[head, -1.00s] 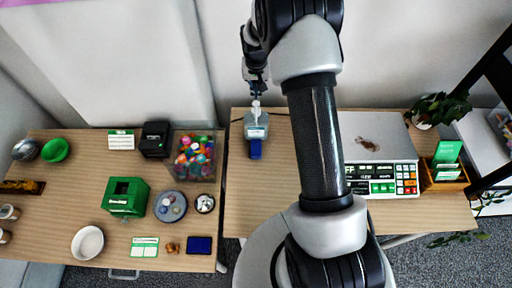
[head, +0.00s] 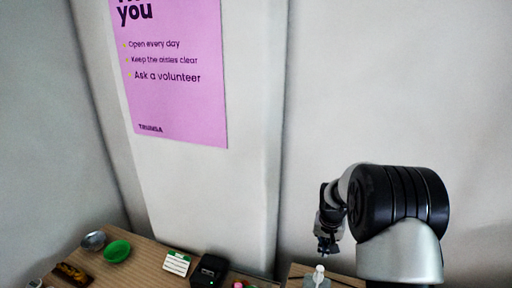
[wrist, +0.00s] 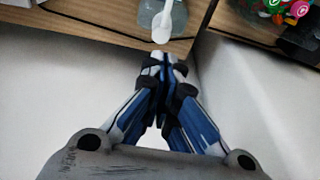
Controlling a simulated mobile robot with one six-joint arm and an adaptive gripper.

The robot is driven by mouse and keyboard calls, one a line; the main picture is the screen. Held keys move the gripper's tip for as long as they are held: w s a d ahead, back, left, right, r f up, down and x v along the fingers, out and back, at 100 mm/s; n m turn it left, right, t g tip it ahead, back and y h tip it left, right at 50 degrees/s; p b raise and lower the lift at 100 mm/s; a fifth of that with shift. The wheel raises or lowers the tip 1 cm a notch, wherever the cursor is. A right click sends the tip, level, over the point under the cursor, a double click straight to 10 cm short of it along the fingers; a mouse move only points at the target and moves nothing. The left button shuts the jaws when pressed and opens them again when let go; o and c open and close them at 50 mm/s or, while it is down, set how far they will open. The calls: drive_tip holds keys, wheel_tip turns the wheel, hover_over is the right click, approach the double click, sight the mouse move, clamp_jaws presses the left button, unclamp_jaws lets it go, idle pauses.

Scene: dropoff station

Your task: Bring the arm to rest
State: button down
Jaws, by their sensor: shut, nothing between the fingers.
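My gripper (head: 328,248) hangs at the end of my arm in the head view, its fingers pointing down. In the wrist view my gripper (wrist: 165,62) has its fingertips together with nothing between them. A white pump-top bottle (head: 318,277) stands just below it on the right-hand table; its pump (wrist: 163,22) shows just beyond the fingertips in the wrist view. The gripper looks close to the pump, but I cannot tell the exact gap. The lower part of my arm is out of the head view.
A pink poster (head: 175,70) hangs on the wall behind. The left table (head: 140,262) holds a green bowl (head: 117,251), a metal bowl (head: 94,241), a small sign (head: 177,263) and a black device (head: 209,270).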

drive_tip(key=s+a+r+n+b, duration=0.1)
drive_tip(key=s+a+r, duration=0.1)
drive_tip(key=s+r, duration=0.35)
drive_tip(key=s+a+r+t+b, duration=0.1)
drive_tip(key=s+a+r, duration=0.2)
drive_tip(key=s+r, duration=0.25)
drive_tip(key=s+a+r+n+b, duration=0.1)
drive_tip(key=s+a+r, duration=0.1)
drive_tip(key=s+r, duration=0.35)
drive_tip(key=s+a+n+b, duration=0.1)
drive_tip(key=s+a, duration=0.1)
drive_tip(key=s, duration=0.8)
drive_tip(key=s+a+n+t+b, duration=0.1)
drive_tip(key=s+a+b, duration=0.1)
drive_tip(key=s, duration=0.7)
drive_tip(key=shift+s+a+f+y, duration=0.35)
drive_tip(key=shift+f+y, duration=0.05)
drive_tip(key=shift+f, duration=0.05)
drive_tip(key=shift+d, duration=0.1)
